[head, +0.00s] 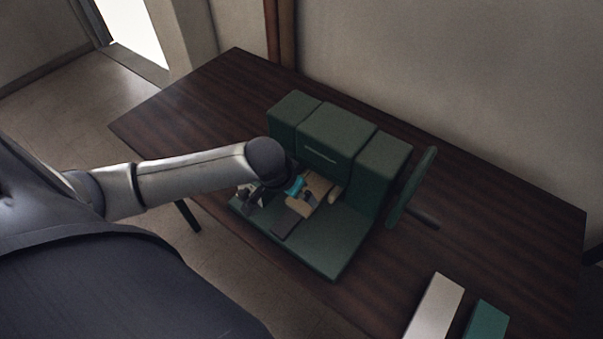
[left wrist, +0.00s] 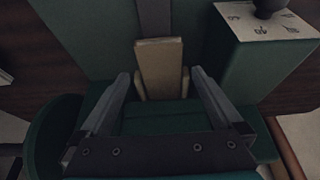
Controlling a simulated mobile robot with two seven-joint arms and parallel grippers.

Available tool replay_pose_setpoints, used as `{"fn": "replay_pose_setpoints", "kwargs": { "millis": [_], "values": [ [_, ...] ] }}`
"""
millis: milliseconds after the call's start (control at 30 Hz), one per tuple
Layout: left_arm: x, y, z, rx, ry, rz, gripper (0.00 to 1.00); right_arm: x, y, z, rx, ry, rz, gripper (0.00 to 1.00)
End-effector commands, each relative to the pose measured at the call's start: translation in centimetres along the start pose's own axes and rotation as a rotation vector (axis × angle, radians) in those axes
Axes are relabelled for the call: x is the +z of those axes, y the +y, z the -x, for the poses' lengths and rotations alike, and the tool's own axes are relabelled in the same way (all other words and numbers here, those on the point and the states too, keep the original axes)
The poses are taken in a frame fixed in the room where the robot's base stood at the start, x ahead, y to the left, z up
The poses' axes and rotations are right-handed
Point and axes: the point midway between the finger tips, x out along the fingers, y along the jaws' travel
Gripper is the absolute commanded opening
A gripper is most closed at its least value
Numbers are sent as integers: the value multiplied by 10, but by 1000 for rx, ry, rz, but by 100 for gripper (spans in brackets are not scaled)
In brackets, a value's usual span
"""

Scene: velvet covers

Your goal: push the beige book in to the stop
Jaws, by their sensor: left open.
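The beige book (head: 301,206) lies low in the green velvet fixture (head: 326,240), in front of its tall middle block. It also shows in the left wrist view (left wrist: 160,68), lined up with a dark strip and with narrow beige side pieces (left wrist: 186,86) flanking its lower part. My left gripper (head: 304,196) is down at the book, partly hidden by its own wrist. In the left wrist view its two fingers (left wrist: 161,78) stand apart, one on each side of the book, with visible gaps. My right gripper is not in view.
A green block with a numbered pale plate and dark knob (left wrist: 265,17) stands close beside the gripper. A green upright panel (head: 412,187) stands right of the fixture. A pale block (head: 436,306) and a teal block (head: 486,320) lie at the table's front right. The table's left end is clear.

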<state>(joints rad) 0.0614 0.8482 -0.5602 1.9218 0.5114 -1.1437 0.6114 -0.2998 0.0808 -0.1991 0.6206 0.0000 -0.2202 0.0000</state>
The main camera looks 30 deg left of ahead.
Motion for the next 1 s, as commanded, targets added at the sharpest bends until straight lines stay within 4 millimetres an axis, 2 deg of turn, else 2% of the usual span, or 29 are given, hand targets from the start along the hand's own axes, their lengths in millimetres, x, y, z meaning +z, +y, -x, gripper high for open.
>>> {"fn": "replay_pose_setpoints", "kwargs": {
  "millis": [100, 300, 500, 800, 1000],
  "values": [
    [0, 0, -21, 0, 0, 1, 100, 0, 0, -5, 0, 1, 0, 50],
    [0, 0, -44, 0, -1, 1, 100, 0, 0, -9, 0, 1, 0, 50],
    [0, 0, -53, 0, 1, -1, 100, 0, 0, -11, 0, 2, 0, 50],
    [0, 0, -53, 0, 1, -1, 100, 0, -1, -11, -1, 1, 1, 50],
    [0, 0, -53, 0, 1, -1, 78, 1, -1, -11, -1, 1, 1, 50]
  ]
}}
